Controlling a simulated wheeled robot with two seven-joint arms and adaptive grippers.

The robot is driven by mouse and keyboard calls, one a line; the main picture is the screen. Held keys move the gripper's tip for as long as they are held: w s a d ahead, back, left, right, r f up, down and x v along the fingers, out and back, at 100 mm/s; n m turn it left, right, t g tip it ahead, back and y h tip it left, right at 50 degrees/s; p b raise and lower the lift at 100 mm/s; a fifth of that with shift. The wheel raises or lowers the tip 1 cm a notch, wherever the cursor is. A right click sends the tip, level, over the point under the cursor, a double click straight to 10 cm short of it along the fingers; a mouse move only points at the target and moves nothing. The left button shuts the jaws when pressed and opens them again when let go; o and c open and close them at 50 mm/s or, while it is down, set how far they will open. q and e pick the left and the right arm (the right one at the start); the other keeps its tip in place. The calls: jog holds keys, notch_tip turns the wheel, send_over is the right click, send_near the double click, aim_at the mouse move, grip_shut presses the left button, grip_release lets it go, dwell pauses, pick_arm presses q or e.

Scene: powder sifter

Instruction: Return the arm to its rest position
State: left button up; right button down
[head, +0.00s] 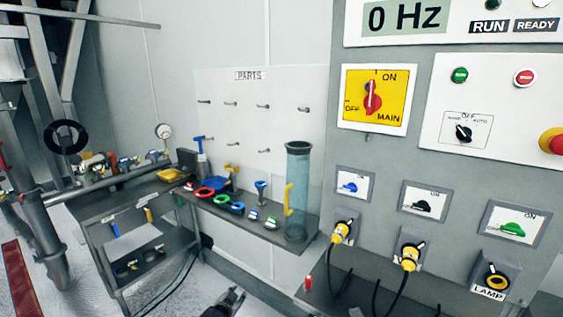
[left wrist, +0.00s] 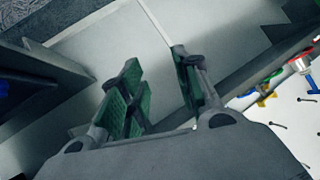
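My left gripper (head: 228,301) shows at the bottom edge of the head view, low in front of the parts shelf and apart from it. In the left wrist view its two green-padded fingers (left wrist: 156,65) stand apart with nothing between them, and pale floor or wall lies behind. The rest of my left arm is out of the head view. My right gripper shows in neither view.
A shelf (head: 262,226) holds colored rings, small parts and a clear cylinder (head: 298,190). A metal cart (head: 95,212) stands left of it. The control panel (head: 395,150) with switches and yellow plugs fills the right. Black cables hang below the plugs.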

pick_arm(q)
jog(key=s+a+f+n+g+y, duration=0.1)
jog(key=s+a+f+g, duration=0.25)
jog(key=s+f, duration=1)
jog(key=s+a+f+n+g+y, duration=0.15)
jog(key=s+a+f, duration=0.35)
jog(key=s+f, duration=0.85)
jog(key=s+f+g, duration=0.2)
jog(key=s+f, duration=0.1)
jog(key=s, duration=1)
jog(key=s+f+n+g, duration=0.1)
jog(key=s+f, duration=0.3)
jog(key=s, duration=1)
jog(key=s+f+g, duration=0.2)
jog(key=s+f, duration=0.1)
jog(key=s, duration=1)
jog(key=shift+s+d+f+g, duration=0.15)
jog(key=shift+s+d+g, duration=0.15)
jog(key=shift+s+d, duration=0.1)
jog(key=shift+a+n+h, duration=0.1)
jog(key=shift+n+h, duration=0.15)
jog(key=shift+c, duration=0.2)
